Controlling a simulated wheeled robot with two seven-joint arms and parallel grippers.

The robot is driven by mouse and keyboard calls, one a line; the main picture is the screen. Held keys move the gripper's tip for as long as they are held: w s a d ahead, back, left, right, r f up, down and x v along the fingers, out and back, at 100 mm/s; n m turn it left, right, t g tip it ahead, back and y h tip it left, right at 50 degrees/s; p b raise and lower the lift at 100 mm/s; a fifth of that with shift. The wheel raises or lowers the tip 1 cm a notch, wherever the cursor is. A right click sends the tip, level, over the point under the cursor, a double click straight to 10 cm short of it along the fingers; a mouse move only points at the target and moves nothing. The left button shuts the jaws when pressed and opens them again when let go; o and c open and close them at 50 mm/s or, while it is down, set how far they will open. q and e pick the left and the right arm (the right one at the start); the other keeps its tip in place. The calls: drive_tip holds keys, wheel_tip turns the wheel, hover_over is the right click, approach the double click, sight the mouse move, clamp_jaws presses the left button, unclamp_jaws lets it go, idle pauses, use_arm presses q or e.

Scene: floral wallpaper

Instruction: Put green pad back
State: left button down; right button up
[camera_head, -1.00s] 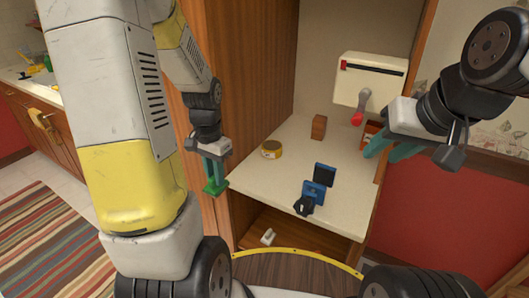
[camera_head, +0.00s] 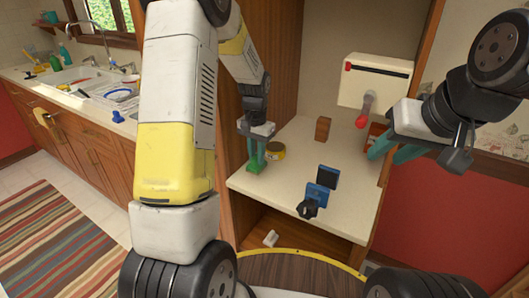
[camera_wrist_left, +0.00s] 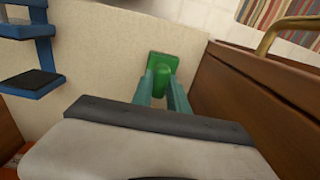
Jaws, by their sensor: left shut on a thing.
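The green pad (camera_head: 255,168) is a small green block with a flat plate. My left gripper (camera_head: 257,157) is shut on it, with the fingers pointing down. The pad is over the left part of the cream shelf (camera_head: 290,190); I cannot tell if it touches the surface. In the left wrist view the green pad (camera_wrist_left: 163,65) shows between the tips of the teal fingers (camera_wrist_left: 164,84), over the shelf near its edge. My right gripper (camera_head: 392,152) is at the right of the cabinet, its teal fingers apart, with nothing seen between them.
A yellow tin (camera_head: 275,150) stands just right of my left gripper. A blue stand with dark plates (camera_head: 318,190) is at the shelf's front. A brown block (camera_head: 323,128) and a cream box with a red-tipped lever (camera_head: 375,82) are further back. The shelf's middle is clear.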

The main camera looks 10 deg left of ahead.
sight(256, 155)
use_arm(q)
wheel_tip(256, 155, down, 3)
drive_tip(key=shift+a+r, duration=0.1)
drive_tip(key=c, duration=1.3)
unclamp_jaws()
drive_tip(key=shift+s, duration=0.1)
